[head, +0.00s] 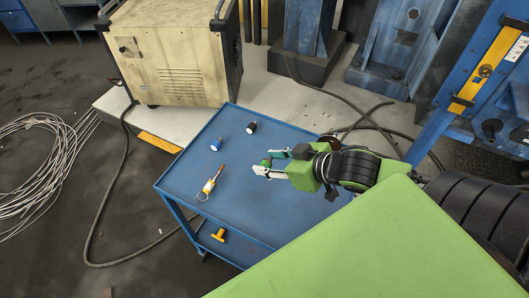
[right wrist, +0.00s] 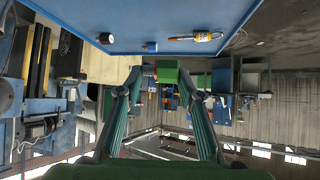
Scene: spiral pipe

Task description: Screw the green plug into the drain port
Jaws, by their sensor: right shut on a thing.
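My right gripper (head: 268,164) comes in from the right in the head view, above the right part of the blue cart top. It is shut on the green plug (head: 266,162), a small piece between the fingertips. In the right wrist view, the plug (right wrist: 167,73) is a green block at the tips of my right gripper (right wrist: 165,78). The plug appears to be held above the cart top, clear of the other items. I cannot make out the drain port in either view. My left gripper is not in view.
The blue cart (head: 238,200) carries a blue-and-white piece (head: 215,145), a black-and-white piece (head: 251,128) and a yellow tool (head: 209,186). A yellow part (head: 219,235) sits on the lower shelf. A beige cabinet (head: 175,55) stands behind. Cables (head: 40,160) lie on the floor.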

